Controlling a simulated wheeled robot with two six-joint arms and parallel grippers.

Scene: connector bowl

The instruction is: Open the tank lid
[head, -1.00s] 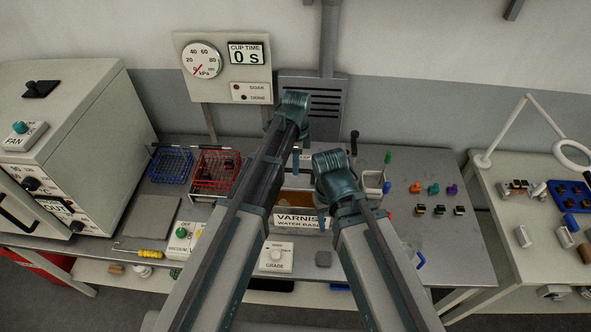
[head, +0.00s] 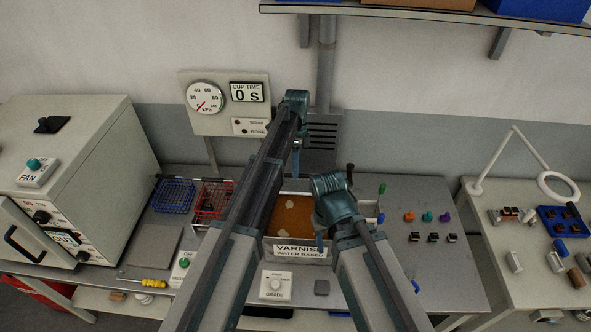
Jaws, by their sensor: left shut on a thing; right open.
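The varnish tank (head: 300,251) stands at the middle of the bench, its front labelled "VARNISH WATER BASED". Its top is open and brown-orange varnish (head: 291,214) with pale patches shows inside. My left gripper (head: 296,168) is behind the tank's opening, pointing down. It is shut on the tank lid, which I can hardly make out; my arm hides most of that spot. My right gripper (head: 321,240) is open and empty, low over the tank's front right part, pointing down.
A blue wire basket (head: 173,195) and a red wire basket (head: 212,200) stand left of the tank. A grade dial (head: 276,285) sits in front. Small coloured parts (head: 427,216) lie to the right. A gauge panel (head: 225,103) stands behind.

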